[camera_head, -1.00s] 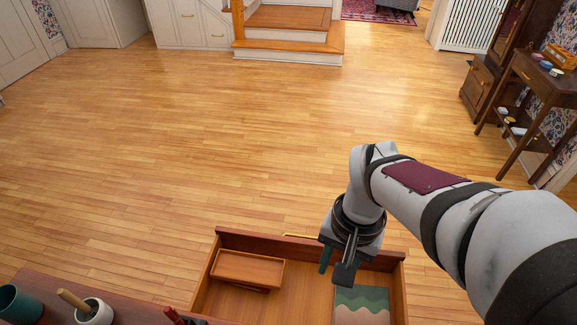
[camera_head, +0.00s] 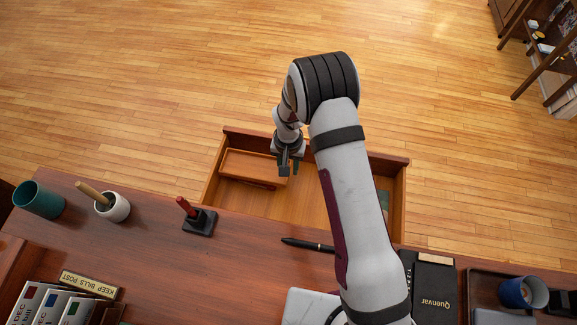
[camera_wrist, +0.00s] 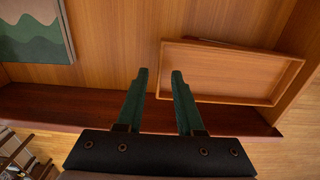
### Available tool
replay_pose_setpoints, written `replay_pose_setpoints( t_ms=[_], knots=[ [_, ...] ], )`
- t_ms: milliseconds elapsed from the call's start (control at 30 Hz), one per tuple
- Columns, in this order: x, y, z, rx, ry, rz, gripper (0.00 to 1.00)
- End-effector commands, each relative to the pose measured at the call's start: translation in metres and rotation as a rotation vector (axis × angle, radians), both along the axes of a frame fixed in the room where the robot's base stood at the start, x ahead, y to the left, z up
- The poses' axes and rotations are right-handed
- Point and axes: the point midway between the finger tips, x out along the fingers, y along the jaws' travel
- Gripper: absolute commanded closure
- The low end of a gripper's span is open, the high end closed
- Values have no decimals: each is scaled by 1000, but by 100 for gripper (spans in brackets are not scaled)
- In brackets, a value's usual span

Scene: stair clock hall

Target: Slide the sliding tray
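The sliding tray is a small, shallow wooden tray (camera_head: 240,167) at the left of the pulled-out desk drawer (camera_head: 305,205). It shows at the right of the wrist view (camera_wrist: 235,75). My gripper (camera_head: 289,170) is at the tray's right end in the head view. In the wrist view its two green fingers (camera_wrist: 160,74) stand apart with nothing held between them. One finger overlaps the tray's near end and the other is just outside it. I cannot tell whether they touch the tray or hover above it.
A green wavy-patterned item (camera_wrist: 38,30) lies at the drawer's other end. The desk top (camera_head: 150,240) carries a teal cup (camera_head: 40,200), a white pot (camera_head: 113,207), a red-handled stamp (camera_head: 198,219), a pen (camera_head: 307,244) and a black book (camera_head: 430,290). The drawer floor between tray and patterned item is mostly bare.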

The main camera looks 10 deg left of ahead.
Motion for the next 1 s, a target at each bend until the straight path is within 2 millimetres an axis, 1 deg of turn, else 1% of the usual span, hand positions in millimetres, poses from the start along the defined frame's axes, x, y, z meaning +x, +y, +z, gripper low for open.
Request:
replay_pose_setpoints(
  t_ms=[33,133,367,400,600,1000],
  knots=[
    [-1,0,-6,-1,2,0,64],
    [0,0,-11,0,1,0,64],
    [0,0,-13,0,0,0,64],
    [0,0,-13,0,0,0,66],
    [0,0,-12,0,1,0,100],
    [0,0,-12,0,1,0,100]
  ],
)
